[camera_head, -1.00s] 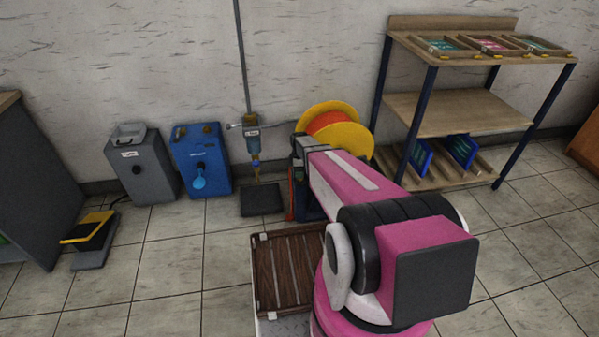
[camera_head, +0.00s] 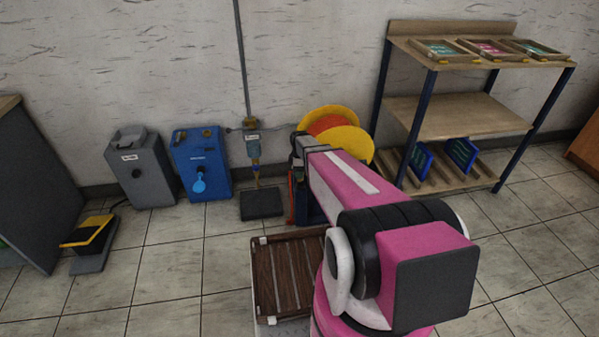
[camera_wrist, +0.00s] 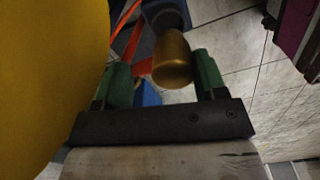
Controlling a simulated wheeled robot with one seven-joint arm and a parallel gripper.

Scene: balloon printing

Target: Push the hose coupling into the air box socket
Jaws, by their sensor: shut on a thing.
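In the wrist view my gripper (camera_wrist: 162,66) has two green fingers, closed on a brass coupling (camera_wrist: 173,60) that stands between them. An orange hose (camera_wrist: 131,38) runs behind the left finger. In the head view my arm hides the gripper and coupling, beside the yellow reel (camera_head: 348,141) with orange hose. I cannot tell for certain which is the air box.
A yellow-topped pedal (camera_head: 89,230) lies at left. A shelf (camera_head: 455,117) with trays stands at right. The reel (camera_wrist: 50,80) is close on the wrist view's left.

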